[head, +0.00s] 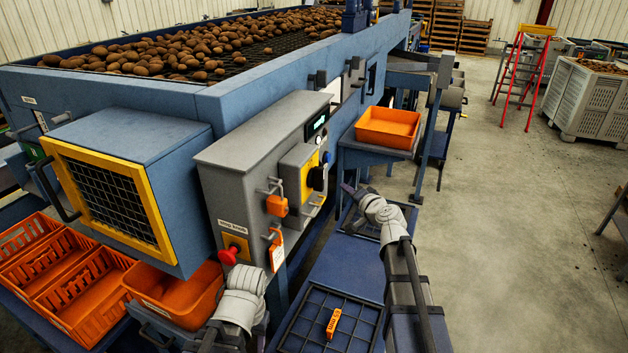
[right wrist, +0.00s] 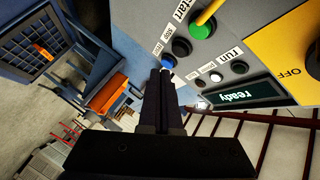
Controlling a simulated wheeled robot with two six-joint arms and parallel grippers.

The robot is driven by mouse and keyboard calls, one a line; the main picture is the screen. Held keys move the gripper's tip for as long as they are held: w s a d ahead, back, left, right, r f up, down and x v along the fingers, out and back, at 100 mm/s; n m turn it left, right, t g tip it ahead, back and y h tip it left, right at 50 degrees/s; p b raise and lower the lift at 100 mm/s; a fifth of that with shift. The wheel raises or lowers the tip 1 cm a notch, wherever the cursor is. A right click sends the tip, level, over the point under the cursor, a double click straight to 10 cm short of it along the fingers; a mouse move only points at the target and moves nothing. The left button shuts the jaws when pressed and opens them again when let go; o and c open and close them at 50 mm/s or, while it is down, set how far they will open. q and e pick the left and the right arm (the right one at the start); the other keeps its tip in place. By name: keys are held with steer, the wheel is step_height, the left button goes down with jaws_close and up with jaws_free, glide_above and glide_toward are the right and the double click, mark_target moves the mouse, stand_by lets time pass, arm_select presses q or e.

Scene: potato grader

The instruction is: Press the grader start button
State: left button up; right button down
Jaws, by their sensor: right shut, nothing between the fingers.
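The green start button (right wrist: 201,27) sits on the grey control panel in the right wrist view, with a "start" label beside it and a yellow bar close by. A black button (right wrist: 182,47) and a blue button (right wrist: 168,62) are lined up below it. The panel's display (right wrist: 235,95) reads "ready"; it also shows in the head view (head: 317,124). My right gripper (right wrist: 161,74) is shut and empty, its tips appearing near the blue button; contact cannot be told. In the head view it (head: 347,188) is small, right of the control box (head: 240,160).
A yellow switch plate (head: 300,172), orange lock tags (head: 277,205) and a red stop knob (head: 233,251) project from the control box. An orange bin (head: 388,127) stands beyond my right gripper. Open floor (head: 510,230) lies to the right.

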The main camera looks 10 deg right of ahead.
steer(key=w+a, duration=0.4)
steer(key=a, duration=0.1)
steer(key=shift+a, duration=0.35)
steer(key=shift+a, duration=0.15)
stand_by(1.8)
steer(key=shift+w+a, duration=0.2)
steer(key=shift+a, duration=0.05)
steer(key=shift+w+a, duration=0.3)
steer(key=shift+a, duration=0.15)
stand_by(1.1)
steer(key=shift+s+d, duration=0.55)
steer(key=shift+d, duration=0.25)
steer(key=shift+s+d, duration=0.7)
steer(key=shift+d, duration=0.35)
steer(key=shift+s+d, duration=0.7)
steer(key=shift+d, duration=0.3)
